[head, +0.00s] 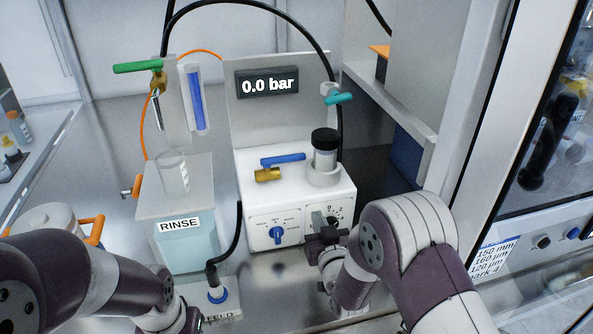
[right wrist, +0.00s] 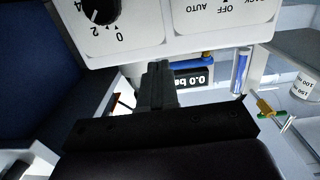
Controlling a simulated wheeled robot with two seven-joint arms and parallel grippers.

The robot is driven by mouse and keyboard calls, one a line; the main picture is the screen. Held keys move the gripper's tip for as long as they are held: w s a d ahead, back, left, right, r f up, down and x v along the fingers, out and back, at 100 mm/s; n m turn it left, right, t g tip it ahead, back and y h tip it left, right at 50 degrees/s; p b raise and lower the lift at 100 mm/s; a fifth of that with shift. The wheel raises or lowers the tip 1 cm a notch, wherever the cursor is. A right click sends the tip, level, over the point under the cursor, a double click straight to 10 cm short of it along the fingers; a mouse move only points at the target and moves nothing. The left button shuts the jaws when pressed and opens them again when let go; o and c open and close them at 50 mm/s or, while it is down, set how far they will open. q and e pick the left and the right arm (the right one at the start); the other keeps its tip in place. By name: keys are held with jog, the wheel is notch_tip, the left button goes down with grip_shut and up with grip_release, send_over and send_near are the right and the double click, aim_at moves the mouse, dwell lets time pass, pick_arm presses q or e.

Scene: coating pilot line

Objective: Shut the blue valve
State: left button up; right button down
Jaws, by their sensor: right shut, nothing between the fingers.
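The blue valve (head: 283,159) has a blue lever on a brass body and sits on top of the white unit. Its lever lies roughly level, pointing right from above the brass body. In the right wrist view, which is upside down, part of the blue lever (right wrist: 193,64) shows beyond the unit's top edge. My right gripper (head: 320,238) is shut and empty, in front of the unit's front panel near the right dial, below the valve and apart from it. Its shut fingers also show in the right wrist view (right wrist: 157,80). My left arm enters at lower left; its fingers are not visible.
The white unit (head: 258,210) carries a dark-capped jar (head: 325,150) right of the valve. Behind stand a 0.0 bar display (head: 268,84), a teal valve (head: 338,98) and a green valve (head: 138,67). A RINSE tank (head: 185,245) stands left. A black hose arches overhead.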

jog(key=a+r+t, duration=0.1)
jog(key=s+r+t+y, duration=0.1)
jog(key=t, duration=0.1)
jog(key=shift+s+a, duration=0.1)
jog(key=shift+a, duration=0.3)
jog(key=p, duration=0.3)
send_near(294, 160)
jog(key=x, duration=0.5)
jog(key=shift+w+f, duration=0.1)
jog(key=shift+w, duration=0.15)
jog(key=shift+w+a+p, duration=0.15)
jog(key=shift+w+p, duration=0.2)
jog(key=shift+w, duration=0.35)
